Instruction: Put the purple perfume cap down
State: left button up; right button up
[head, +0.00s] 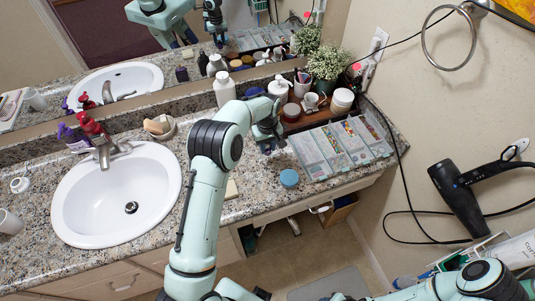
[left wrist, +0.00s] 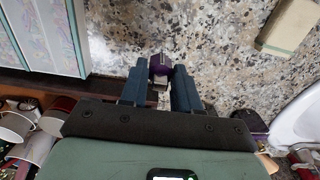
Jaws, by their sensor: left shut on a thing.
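The purple perfume cap (left wrist: 161,64) is between the two blue fingertips of my left gripper (left wrist: 160,72) in the left wrist view. The fingers are shut on it, above the speckled stone counter (left wrist: 208,50). I cannot tell whether the cap touches the counter. In the head view my left gripper (head: 268,146) is over the counter, left of the clear boxes, and the cap is too small or hidden to make out. My right gripper is not in view; only parts of my right arm show at the bottom right.
Clear compartment boxes (head: 340,147) lie right of my left gripper. A blue round tin (head: 289,178) is near the front edge, and a pale block (head: 231,188) lies left of it. Bottles and a plant (head: 326,63) crowd the back. The sink (head: 115,195) is left.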

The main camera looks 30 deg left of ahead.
aim_at(267, 145)
pick_arm(q)
jog(key=shift+f, duration=2.35)
jog(key=shift+f, duration=0.1)
jog(key=o, duration=1)
jog(key=shift+f, duration=0.1)
notch_tip(267, 145, up, 12)
jog(key=shift+r, duration=0.2)
